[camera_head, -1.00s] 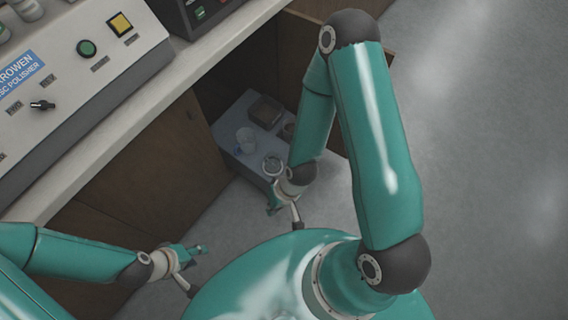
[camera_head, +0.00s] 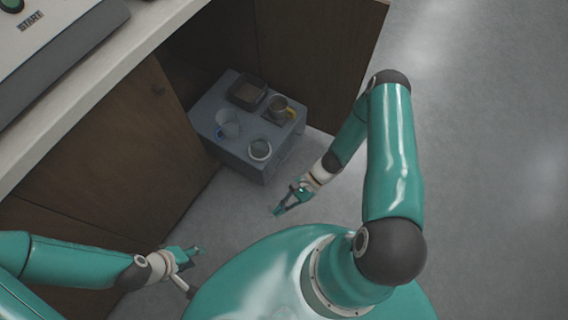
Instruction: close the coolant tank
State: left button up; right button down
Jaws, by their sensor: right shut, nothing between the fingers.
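The coolant tank appears to be the grey box (camera_head: 253,123) on the floor in the open cabinet bay. On its top are a dark square tray or recess (camera_head: 247,92), a clear cup (camera_head: 228,123), a dark mug-like thing with a yellow part (camera_head: 279,108) and a round pale-rimmed ring or opening (camera_head: 260,149). I cannot tell which is the lid. My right gripper (camera_head: 279,210) is shut and empty, in front of the box and apart from it. My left gripper (camera_head: 201,250) is low at the left, away from the box; its finger gap is unclear.
A brown cabinet door (camera_head: 130,150) stands left of the box, and a brown panel (camera_head: 318,55) stands behind and right of it. The bench edge (camera_head: 95,85) runs above, with a control panel (camera_head: 60,55) on it. Grey floor (camera_head: 480,150) lies clear at right.

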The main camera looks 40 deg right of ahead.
jog(key=w+d+f+m+t+b, duration=0.5)
jog(key=w+d+f+m+t, duration=0.1)
jog(key=d+f+m+t, duration=0.3)
jog(key=m+t+h+b, duration=0.3)
jog(key=m+t+h, duration=0.2)
jog(key=t, duration=0.3)
send_near(278, 151)
jog(key=x, duration=0.2)
jog(key=b+x, duration=0.1)
jog(key=x, duration=0.2)
jog(key=shift+w+a+r+b, duration=0.25)
jog(key=shift+a+r+b, duration=0.05)
jog(key=shift+r, duration=0.05)
pick_arm(q)
notch_tip(278, 151, down, 13)
jog(key=shift+r, duration=0.15)
pick_arm(e)
jog(key=shift+x, duration=0.75)
